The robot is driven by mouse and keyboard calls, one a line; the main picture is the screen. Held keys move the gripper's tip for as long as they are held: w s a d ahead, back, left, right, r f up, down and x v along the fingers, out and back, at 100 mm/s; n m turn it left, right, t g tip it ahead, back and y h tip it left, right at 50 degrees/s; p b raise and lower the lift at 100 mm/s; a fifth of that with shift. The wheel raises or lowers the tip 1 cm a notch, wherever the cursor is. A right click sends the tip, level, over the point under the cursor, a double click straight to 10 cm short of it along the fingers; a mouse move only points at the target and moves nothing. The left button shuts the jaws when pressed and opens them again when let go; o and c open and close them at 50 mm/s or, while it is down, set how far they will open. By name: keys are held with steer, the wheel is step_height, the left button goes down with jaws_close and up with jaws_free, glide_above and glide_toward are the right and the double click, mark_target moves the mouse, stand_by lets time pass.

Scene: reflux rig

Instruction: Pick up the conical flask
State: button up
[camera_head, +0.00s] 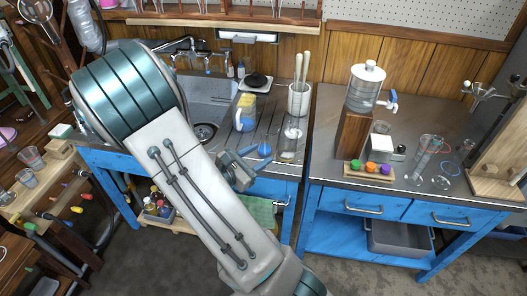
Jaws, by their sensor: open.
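My gripper (251,163) is over the front edge of the left bench, small and partly hidden by my own arm. It is open, and I see nothing held between its jaws. A rounded blue piece (264,149) shows just beyond the jaws. I cannot tell whether it is glassware with blue liquid, or whether the gripper touches it. Small clear glass vessels (417,178) stand on the right bench, far to the right of my gripper. One of them may be the conical flask, but they are too small and transparent to tell for sure.
A yellow-and-blue jug (245,112), a clear jar (289,141) and a cup of rods (299,99) stand on the left bench (275,105) by the sink. The right bench (350,178) holds a dispenser (365,88) on a wooden block and a rack of coloured caps (369,169). A gap separates the benches.

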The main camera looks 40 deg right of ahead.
mark_target(262, 139)
steer(key=w+f+n+t+b, duration=0.2)
steer(key=w+f+n+t, duration=0.2)
steer(key=w+n+t, duration=0.15)
steer(key=shift+g, duration=0.25)
steer(key=x, duration=0.7)
steer(key=shift+s+d+f, duration=0.2)
steer(key=shift+f+x, duration=0.1)
steer(key=shift+x, duration=1.2)
steer(key=shift+f+x, duration=0.15)
steer(key=shift+x, duration=1.2)
steer(key=shift+s, duration=0.15)
steer(key=c, duration=0.7)
